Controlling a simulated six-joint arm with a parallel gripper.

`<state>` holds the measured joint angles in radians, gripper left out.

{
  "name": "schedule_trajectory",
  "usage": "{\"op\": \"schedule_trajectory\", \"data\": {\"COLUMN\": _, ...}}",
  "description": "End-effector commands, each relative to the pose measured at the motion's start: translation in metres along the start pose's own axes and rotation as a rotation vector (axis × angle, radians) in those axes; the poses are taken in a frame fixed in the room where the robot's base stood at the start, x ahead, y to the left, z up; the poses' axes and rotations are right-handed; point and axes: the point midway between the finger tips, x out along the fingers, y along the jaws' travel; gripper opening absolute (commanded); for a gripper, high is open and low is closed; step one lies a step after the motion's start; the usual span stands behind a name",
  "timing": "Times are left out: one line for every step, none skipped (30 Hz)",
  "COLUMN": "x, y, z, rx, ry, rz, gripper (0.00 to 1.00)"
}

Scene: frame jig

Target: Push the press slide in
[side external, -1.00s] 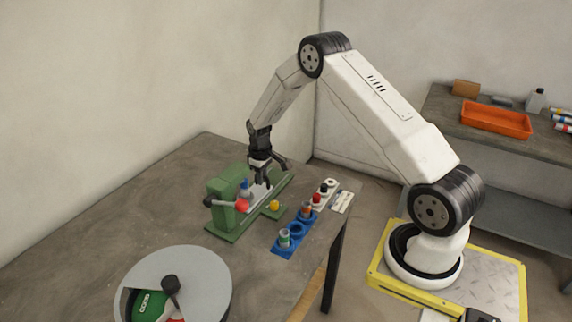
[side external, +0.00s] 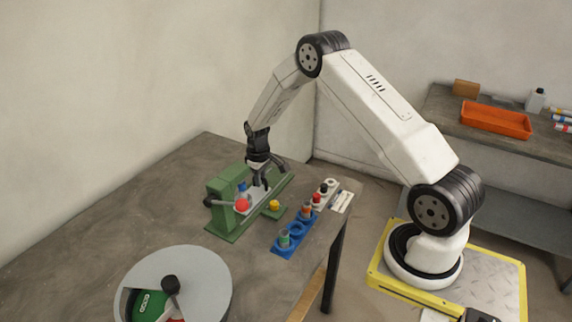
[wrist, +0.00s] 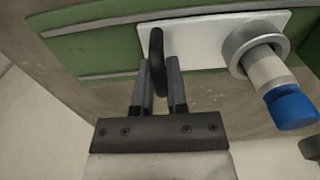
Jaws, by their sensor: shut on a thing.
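The press slide is a white plate (wrist: 205,35) on a green rail base (wrist: 100,48). It carries a grey ring holder (wrist: 252,45) with a blue-capped bottle (wrist: 290,105) in it. My gripper (wrist: 158,75) is shut on the dark upright handle (wrist: 157,45) of the slide. In the side view my gripper (side external: 264,184) is at the slide, and the blue cap (side external: 242,187) is close to the green press body (side external: 218,190). The fingertips are small there and partly hide the plate.
A lever with a red ball (side external: 242,205) is on the press. A yellow button (side external: 274,205) and a blue rack (side external: 285,245) with vials stand in front. A round grey disc (side external: 200,265) is at the near left. The table's left part is clear.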

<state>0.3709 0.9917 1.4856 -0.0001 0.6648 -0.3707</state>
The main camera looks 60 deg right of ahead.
Motion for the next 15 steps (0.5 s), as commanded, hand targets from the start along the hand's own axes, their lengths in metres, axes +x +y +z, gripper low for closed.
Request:
{"op": "schedule_trajectory", "data": {"x": -0.0018, "y": -0.0004, "z": -0.0018, "rx": -0.001, "ry": 0.005, "rz": 0.002, "gripper": 0.0}}
{"op": "schedule_trajectory", "data": {"x": -0.0018, "y": -0.0008, "z": -0.0018, "rx": -0.001, "ry": 0.005, "rz": 0.002, "gripper": 0.0}}
{"op": "schedule_trajectory", "data": {"x": -0.0018, "y": -0.0012, "z": -0.0018, "rx": -0.001, "ry": 0.005, "rz": 0.002, "gripper": 0.0}}
{"op": "schedule_trajectory", "data": {"x": -0.0018, "y": -0.0015, "z": -0.0018, "rx": -0.001, "ry": 0.005, "rz": 0.002, "gripper": 0.0}}
{"op": "schedule_trajectory", "data": {"x": -0.0018, "y": -0.0018, "z": -0.0018, "rx": -0.001, "ry": 0.005, "rz": 0.002, "gripper": 0.0}}
{"op": "schedule_trajectory", "data": {"x": -0.0018, "y": -0.0023, "z": -0.0018, "rx": -0.001, "ry": 0.005, "rz": 0.002, "gripper": 0.0}}
{"op": "schedule_trajectory", "data": {"x": -0.0018, "y": -0.0026, "z": -0.0018, "rx": -0.001, "ry": 0.005, "rz": 0.002, "gripper": 0.0}}
{"op": "schedule_trajectory", "data": {"x": -0.0018, "y": -0.0029, "z": -0.0018, "rx": -0.001, "ry": 0.005, "rz": 0.002, "gripper": 0.0}}
{"op": "schedule_trajectory", "data": {"x": -0.0018, "y": -0.0033, "z": -0.0018, "rx": -0.001, "ry": 0.005, "rz": 0.002, "gripper": 0.0}}
{"op": "schedule_trajectory", "data": {"x": -0.0018, "y": -0.0036, "z": -0.0018, "rx": -0.001, "ry": 0.005, "rz": 0.002, "gripper": 0.0}}
{"op": "schedule_trajectory", "data": {"x": -0.0018, "y": -0.0039, "z": -0.0018, "rx": -0.001, "ry": 0.005, "rz": 0.002, "gripper": 0.0}}
{"op": "schedule_trajectory", "data": {"x": -0.0018, "y": -0.0043, "z": -0.0018, "rx": -0.001, "ry": 0.005, "rz": 0.002, "gripper": 0.0}}
{"op": "schedule_trajectory", "data": {"x": -0.0018, "y": -0.0046, "z": -0.0018, "rx": -0.001, "ry": 0.005, "rz": 0.002, "gripper": 0.0}}
{"op": "schedule_trajectory", "data": {"x": -0.0018, "y": -0.0049, "z": -0.0017, "rx": -0.001, "ry": 0.005, "rz": 0.002, "gripper": 0.0}}
{"op": "schedule_trajectory", "data": {"x": -0.0018, "y": -0.0053, "z": -0.0017, "rx": -0.001, "ry": 0.005, "rz": 0.002, "gripper": 0.0}}
